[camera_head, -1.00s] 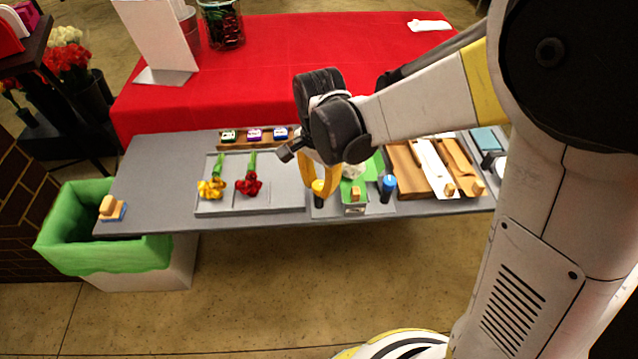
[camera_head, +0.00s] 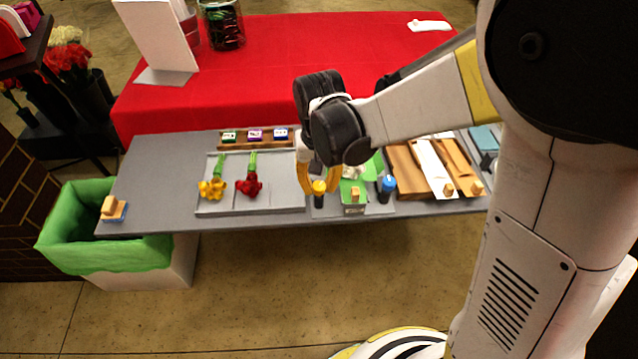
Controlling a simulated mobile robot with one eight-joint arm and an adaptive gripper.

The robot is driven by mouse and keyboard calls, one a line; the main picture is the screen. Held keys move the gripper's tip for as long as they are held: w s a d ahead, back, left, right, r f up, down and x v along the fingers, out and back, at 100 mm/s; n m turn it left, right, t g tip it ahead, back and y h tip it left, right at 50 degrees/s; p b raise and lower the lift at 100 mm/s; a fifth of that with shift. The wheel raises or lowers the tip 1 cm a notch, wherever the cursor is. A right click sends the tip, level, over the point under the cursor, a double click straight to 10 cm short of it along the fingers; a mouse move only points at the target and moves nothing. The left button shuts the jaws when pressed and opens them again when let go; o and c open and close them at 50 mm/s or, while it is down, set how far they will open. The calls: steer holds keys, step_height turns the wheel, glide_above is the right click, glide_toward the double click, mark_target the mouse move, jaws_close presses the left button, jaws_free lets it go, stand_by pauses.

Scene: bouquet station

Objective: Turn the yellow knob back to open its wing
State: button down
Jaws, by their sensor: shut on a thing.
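The yellow knob (camera_head: 319,187) sits on a dark upright post near the front edge of the grey table. My gripper (camera_head: 319,184) points down over it, with its yellow fingers on either side of the knob and shut on it. To its right is the green fixture (camera_head: 354,208) with a wooden block on its front. Green wing-like panels show behind it, partly hidden by my wrist, so I cannot tell how far the yellow knob's wing is open. The blue knob (camera_head: 388,183) stands on its own dark post to the right of the fixture.
A grey tray (camera_head: 283,204) holds yellow and red flowers at left. Small boxes in a wooden rack (camera_head: 254,145) stand behind it. Brown and white wraps (camera_head: 430,170) lie at right. A green-lined bin (camera_head: 105,255) stands at the table's left end.

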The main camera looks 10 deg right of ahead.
mark_target(319, 185)
steer(key=n, duration=0.4)
steer(key=shift+n, duration=2.1)
steer(key=c, duration=1.1)
jaws_free()
step_height(319, 185, up, 12)
